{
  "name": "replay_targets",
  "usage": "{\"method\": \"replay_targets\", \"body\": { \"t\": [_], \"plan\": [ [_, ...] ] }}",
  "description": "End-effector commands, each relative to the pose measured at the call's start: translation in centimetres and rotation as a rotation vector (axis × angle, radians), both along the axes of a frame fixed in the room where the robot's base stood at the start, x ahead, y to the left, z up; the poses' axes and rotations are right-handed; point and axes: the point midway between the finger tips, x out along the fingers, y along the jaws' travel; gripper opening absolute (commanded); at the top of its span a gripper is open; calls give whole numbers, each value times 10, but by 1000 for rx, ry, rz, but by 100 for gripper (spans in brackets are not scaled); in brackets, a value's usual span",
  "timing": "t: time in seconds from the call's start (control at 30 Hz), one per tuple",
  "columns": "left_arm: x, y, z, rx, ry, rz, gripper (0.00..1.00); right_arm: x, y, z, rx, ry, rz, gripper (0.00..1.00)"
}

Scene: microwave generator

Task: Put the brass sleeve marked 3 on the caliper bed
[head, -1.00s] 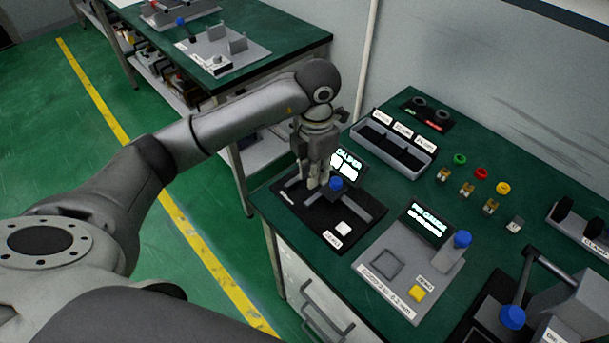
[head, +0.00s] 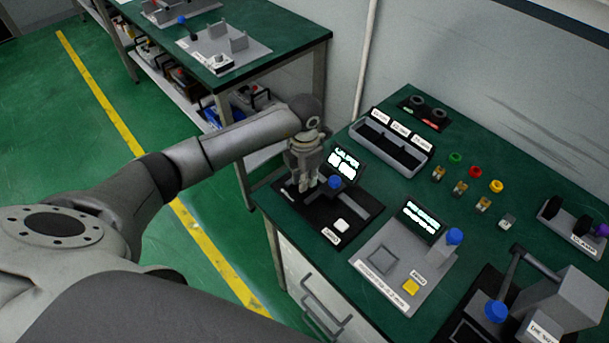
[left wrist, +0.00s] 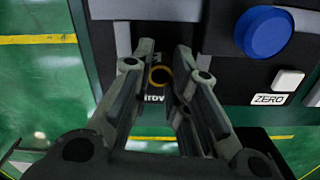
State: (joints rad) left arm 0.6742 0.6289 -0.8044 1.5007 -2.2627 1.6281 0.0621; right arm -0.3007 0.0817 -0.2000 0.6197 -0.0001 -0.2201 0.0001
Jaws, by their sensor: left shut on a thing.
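The caliper (head: 350,215) is a black plate with a grey bar, a blue knob (head: 334,182) and a lit screen, at the near left corner of the green bench. My left gripper (head: 306,188) points down over the left part of the caliper. In the left wrist view its fingers (left wrist: 161,80) are closed on a small brass sleeve (left wrist: 160,75), seen as a ring with a dark hole. Its marking cannot be read. Whether the sleeve touches the bed cannot be told. The blue knob (left wrist: 264,32) and white ZERO button (left wrist: 288,80) lie to the right. My right gripper is not seen.
Several small brass parts (head: 460,189) and coloured rings (head: 475,172) stand on the bench to the right. A grey sorting tray (head: 388,148) is behind the caliper. A grey gauge plate (head: 385,268) lies to its right. A lever press (head: 550,295) stands at lower right.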

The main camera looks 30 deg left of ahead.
Motion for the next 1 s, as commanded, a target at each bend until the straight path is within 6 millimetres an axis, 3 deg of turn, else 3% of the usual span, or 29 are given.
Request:
{"method": "replay_targets", "body": {
  "t": [0.17,0.2,0.23,0.7,1.0],
  "plan": [
    [0,0,-5,0,0,1,0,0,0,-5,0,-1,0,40],
    [0,0,-3,0,0,1,21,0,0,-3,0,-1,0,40],
    [0,0,-3,0,0,1,25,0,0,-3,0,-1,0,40],
    [1,0,4,0,-2,0,25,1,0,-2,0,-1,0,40],
    [2,0,64,0,-7,0,25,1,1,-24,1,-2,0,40]
  ]
}}
